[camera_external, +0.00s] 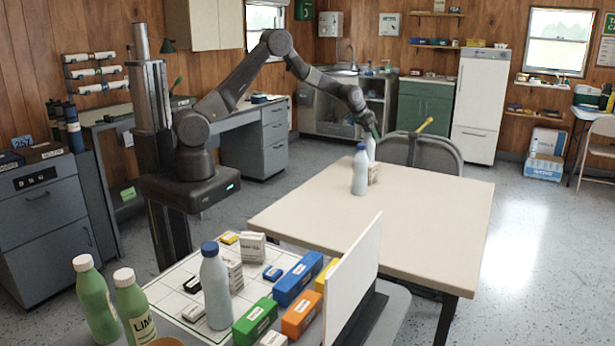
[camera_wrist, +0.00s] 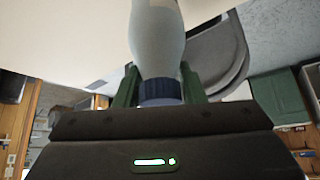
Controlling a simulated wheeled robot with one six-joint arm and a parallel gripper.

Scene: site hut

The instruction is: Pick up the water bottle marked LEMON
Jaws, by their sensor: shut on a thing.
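My gripper (camera_external: 371,129) is shut on a pale water bottle (camera_external: 371,147) with a blue cap, above the far-left part of the beige table (camera_external: 430,200). In the wrist view the cap sits between the green fingers of my gripper (camera_wrist: 160,90), and the pale body of the held bottle (camera_wrist: 157,42) extends away from it. No marking on it can be read. I cannot tell whether the held bottle touches the table.
A small tan box (camera_external: 374,174) stands beside the front bottle. In the foreground are two green bottles, one lettered "LIM" (camera_external: 133,305), another pale blue-capped bottle (camera_external: 215,288), several coloured boxes and a white upright panel (camera_external: 352,275). A grey chair (camera_external: 425,150) stands behind the table, whose right side is clear.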

